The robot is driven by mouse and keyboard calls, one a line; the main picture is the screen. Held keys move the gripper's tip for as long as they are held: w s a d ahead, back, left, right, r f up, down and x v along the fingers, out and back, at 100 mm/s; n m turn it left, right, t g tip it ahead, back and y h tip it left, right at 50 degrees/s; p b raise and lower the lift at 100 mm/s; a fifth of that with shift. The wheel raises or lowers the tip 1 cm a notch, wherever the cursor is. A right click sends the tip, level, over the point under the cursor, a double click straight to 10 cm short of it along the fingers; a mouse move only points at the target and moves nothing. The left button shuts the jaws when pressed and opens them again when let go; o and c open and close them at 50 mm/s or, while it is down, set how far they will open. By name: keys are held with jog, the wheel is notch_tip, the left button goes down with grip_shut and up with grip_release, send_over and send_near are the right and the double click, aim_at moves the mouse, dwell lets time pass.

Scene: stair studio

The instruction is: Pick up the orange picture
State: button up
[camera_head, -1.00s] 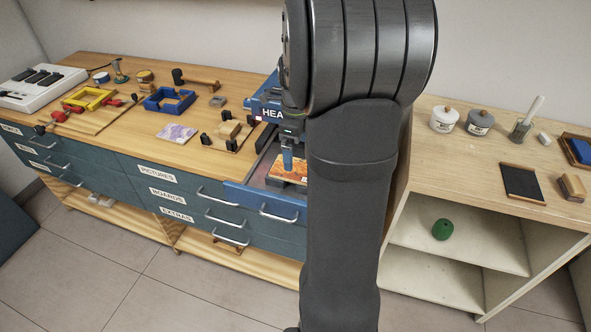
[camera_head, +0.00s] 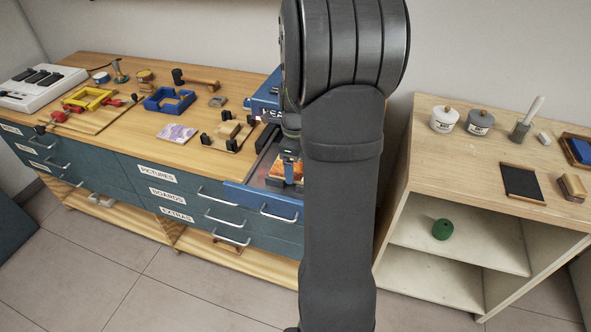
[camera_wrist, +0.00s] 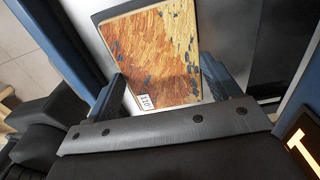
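The orange picture (camera_wrist: 155,50) is a flat panel with orange and yellow strokes, dark flecks and a small white label near its lower edge. It lies in the open blue drawer (camera_head: 240,197), and part of it shows in the head view (camera_head: 277,172). My gripper (camera_wrist: 163,86) is open, with one finger on each side of the picture's near end. The fingers look close to its side edges; I cannot tell whether they touch. In the head view my gripper (camera_head: 291,168) reaches down into the drawer, and my arm hides the drawer's right part.
A blue box (camera_head: 262,100) with lettering stands behind the drawer. A purple picture (camera_head: 177,133) and a wooden clamp fixture (camera_head: 228,131) lie on the worktop to the left. A lighter shelf unit (camera_head: 480,160) with jars stands at the right. Drawer walls enclose my gripper.

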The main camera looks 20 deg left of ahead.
jog(key=shift+c, duration=1)
jog(key=shift+r, duration=0.1)
